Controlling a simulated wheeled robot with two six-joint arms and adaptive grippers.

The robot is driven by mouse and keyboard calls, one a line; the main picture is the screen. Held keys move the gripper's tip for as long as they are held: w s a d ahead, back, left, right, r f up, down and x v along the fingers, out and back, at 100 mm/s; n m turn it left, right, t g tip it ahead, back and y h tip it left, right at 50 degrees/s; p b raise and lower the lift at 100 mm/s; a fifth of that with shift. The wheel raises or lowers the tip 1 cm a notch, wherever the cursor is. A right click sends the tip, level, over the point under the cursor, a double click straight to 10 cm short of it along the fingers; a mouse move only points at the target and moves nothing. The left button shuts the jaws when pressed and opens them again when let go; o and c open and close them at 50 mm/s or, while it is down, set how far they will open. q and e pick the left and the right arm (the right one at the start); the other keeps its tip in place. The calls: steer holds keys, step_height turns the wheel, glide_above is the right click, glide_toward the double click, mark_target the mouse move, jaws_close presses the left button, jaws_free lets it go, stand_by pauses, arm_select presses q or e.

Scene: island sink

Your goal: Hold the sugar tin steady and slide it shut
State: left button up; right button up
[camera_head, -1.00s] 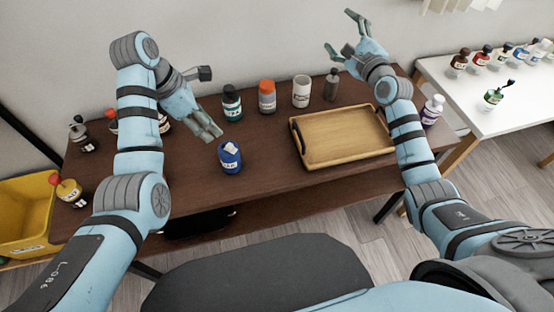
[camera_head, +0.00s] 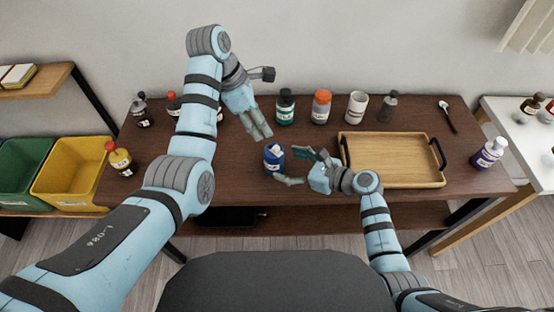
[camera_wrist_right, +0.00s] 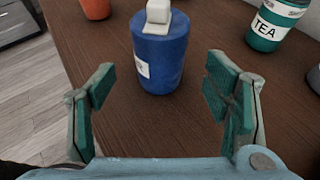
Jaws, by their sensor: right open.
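The blue sugar tin (camera_head: 273,158) stands upright on the dark wooden table, near its middle. In the right wrist view the tin (camera_wrist_right: 162,62) has a white label with an "R" in sight and a white block on top. My right gripper (camera_head: 289,166) is open just right of the tin, its fingers pointing at it. In the wrist view the tin shows beyond and between the two fingertips, not gripped. My left gripper (camera_head: 258,124) hangs above and behind the tin, pointing down towards it, apart from it. Its fingers look close together, but whether they are shut is unclear.
A wooden tray (camera_head: 392,160) with dark handles lies right of my right gripper. A green-labelled tea jar (camera_head: 285,106), an orange-lidded jar (camera_head: 321,106), a white jar (camera_head: 356,107) and a grey bottle (camera_head: 388,107) line the back. A purple-labelled bottle (camera_head: 488,153) stands at the right end.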

steer(key=x, duration=0.6)
steer(key=shift+w+a+f, duration=0.15)
steer(key=shift+a, duration=0.1)
steer(key=c, duration=1.3)
steer(key=shift+c, duration=0.2)
